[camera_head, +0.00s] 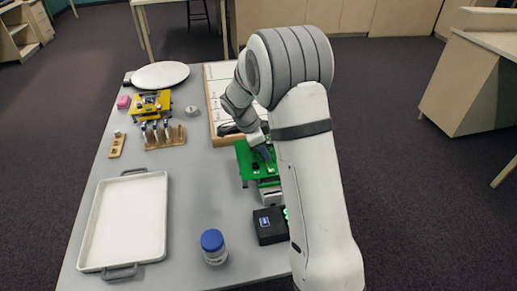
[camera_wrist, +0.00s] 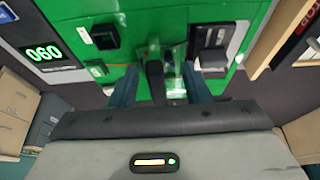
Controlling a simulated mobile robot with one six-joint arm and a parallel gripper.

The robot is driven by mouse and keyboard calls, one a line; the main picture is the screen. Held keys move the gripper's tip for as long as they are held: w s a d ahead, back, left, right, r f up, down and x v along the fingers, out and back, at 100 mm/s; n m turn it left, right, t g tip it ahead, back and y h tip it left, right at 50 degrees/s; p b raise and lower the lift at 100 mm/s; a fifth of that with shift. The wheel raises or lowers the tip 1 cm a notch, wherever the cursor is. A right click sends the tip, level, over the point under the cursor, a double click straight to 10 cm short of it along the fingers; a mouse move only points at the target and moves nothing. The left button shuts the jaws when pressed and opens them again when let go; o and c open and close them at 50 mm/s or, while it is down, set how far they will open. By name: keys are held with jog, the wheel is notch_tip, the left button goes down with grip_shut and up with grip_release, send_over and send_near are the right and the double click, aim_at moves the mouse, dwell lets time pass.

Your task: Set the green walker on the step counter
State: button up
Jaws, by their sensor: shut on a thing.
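The green walker (camera_head: 246,160) is near the table's right side, partly hidden by my arm. In the wrist view its green body (camera_wrist: 140,18) fills the upper middle, with black and grey parts on it. My gripper (camera_wrist: 160,88) is shut on it, with blue fingertips either side of a dark part; in the head view my gripper (camera_head: 264,152) is over the walker. A black box (camera_head: 268,226) with a blue label sits just nearer than the walker. Its green digits (camera_wrist: 43,52) read 060 in the wrist view. I cannot tell if the walker touches the surface below.
A wooden-edged white board (camera_head: 217,88) lies behind the walker. Red digits (camera_wrist: 310,18) show at right in the wrist view. A yellow walker (camera_head: 150,100), a tool rack (camera_head: 165,143), a white tray (camera_head: 125,222) and a blue-lidded jar (camera_head: 213,246) stand left. The table's middle is clear.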

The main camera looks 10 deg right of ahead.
jog(key=shift+f+b, duration=0.55)
jog(key=shift+b, duration=0.15)
jog(key=o, duration=1.1)
jog(key=shift+r, duration=0.15)
